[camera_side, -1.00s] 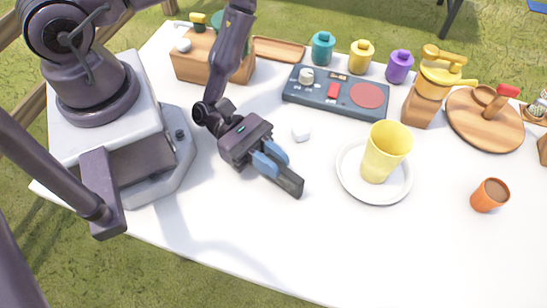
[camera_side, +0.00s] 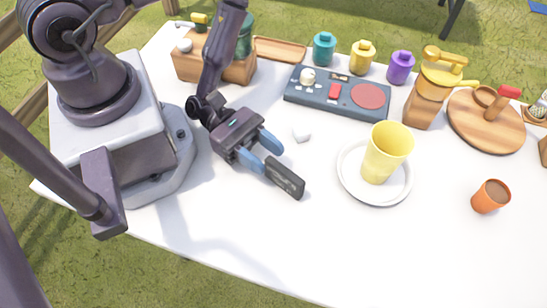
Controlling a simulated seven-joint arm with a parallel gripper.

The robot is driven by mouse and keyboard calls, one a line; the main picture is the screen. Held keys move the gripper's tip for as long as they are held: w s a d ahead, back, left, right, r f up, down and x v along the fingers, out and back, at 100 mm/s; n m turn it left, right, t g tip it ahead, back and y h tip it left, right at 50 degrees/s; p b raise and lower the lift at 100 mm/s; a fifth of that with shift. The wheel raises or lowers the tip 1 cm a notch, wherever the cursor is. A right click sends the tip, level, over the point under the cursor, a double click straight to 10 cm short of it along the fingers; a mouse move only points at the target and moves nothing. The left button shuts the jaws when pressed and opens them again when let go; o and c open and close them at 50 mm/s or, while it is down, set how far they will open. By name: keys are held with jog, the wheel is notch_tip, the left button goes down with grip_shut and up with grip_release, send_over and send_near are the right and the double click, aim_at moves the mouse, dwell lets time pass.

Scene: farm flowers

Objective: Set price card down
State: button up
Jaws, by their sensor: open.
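The price card (camera_side: 285,178) is a small dark slab with faint markings on its face. It stands on the white table, left of the white plate, apparently leaning a little. My gripper (camera_side: 270,159) is open, its two blue fingers spread just behind the card's left end. The near finger ends close to the card; I cannot tell whether it touches.
A white plate (camera_side: 347,184) with a yellow cup (camera_side: 384,155) stands right of the card. A dark control panel (camera_side: 325,103) is farther back. The table in front is clear.

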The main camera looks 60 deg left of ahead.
notch_tip(320, 180, up, 7)
jog(key=w+a+m+y, duration=0.8)
jog(key=w+m+y, duration=0.1)
jog(key=m, duration=0.2)
jog(key=w+a+r+m+y, duration=0.3)
jog(key=a+r+m+y, duration=0.25)
jog(key=a+r, duration=0.2)
jog(key=s+a+r+m+y, duration=0.2)
jog(key=s+r+y, duration=0.2)
jog(key=r, duration=0.6)
jog(key=s+d+r+m+g+h, duration=0.1)
jog(key=s+d+r+m+h, duration=0.1)
jog(key=s+r+m, duration=0.2)
jog(key=s+r, duration=0.3)
jog(key=s, duration=0.3)
jog(key=shift+d, duration=0.4)
